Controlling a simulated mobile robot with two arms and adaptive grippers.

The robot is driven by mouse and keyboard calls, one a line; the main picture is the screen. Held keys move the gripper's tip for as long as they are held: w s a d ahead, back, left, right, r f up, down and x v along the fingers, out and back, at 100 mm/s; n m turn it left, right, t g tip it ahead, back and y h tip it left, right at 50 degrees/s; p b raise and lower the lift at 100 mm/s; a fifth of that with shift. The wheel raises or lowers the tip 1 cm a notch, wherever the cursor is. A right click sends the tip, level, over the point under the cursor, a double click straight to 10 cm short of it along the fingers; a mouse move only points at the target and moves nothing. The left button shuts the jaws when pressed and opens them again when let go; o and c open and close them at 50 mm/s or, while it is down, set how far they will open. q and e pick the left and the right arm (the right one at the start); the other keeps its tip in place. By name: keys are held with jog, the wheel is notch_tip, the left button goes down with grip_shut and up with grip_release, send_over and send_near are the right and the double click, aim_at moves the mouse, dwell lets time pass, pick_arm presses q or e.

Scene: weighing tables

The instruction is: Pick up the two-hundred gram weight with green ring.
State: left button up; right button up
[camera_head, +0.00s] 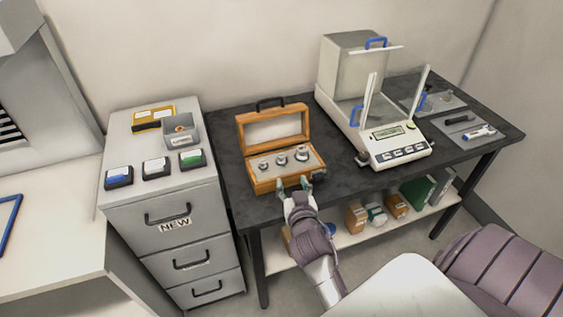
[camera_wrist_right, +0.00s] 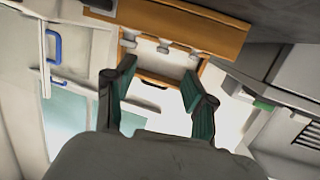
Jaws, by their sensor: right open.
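An open wooden case (camera_head: 259,185) stands on the dark table with its lid raised at the back. Several metal weights sit in its grey insert: a left one (camera_head: 264,166), a middle one (camera_head: 281,159) and a right one (camera_head: 302,154). No green ring can be made out on any of them. My right gripper (camera_head: 295,187) is open and empty at the case's front edge, below and in front of the weights. In the right wrist view its two fingers (camera_wrist_right: 157,82) are spread, with the case (camera_wrist_right: 190,18) just beyond them. My left gripper is not in view.
A white balance (camera_head: 400,154) with open glass doors stands right of the case. A grey drawer cabinet (camera_head: 170,240) with small boxes on top is at the left. A tray (camera_head: 432,104) and tools (camera_head: 478,132) lie at the far right. Dark tabletop is clear between case and balance.

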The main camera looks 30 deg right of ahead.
aim_at(282, 159)
jog(key=p+x, duration=0.1)
jog(key=x, duration=0.7)
jog(key=shift+w, duration=0.1)
jog(key=shift+w+d+r+p, duration=0.2)
jog(key=shift+w+p, duration=0.1)
jog(key=shift+w, duration=0.25)
jog(key=x, duration=0.3)
jog(key=shift+w+a+p, duration=0.2)
jog(key=shift+w+p, duration=0.1)
jog(key=shift+w, duration=0.05)
jog(key=shift+w+d+f, duration=0.15)
jog(key=shift+w+d, duration=0.05)
jog(key=shift+w, duration=0.15)
jog(key=shift+s, duration=0.1)
jog(key=shift+c, duration=0.2)
grip_shut()
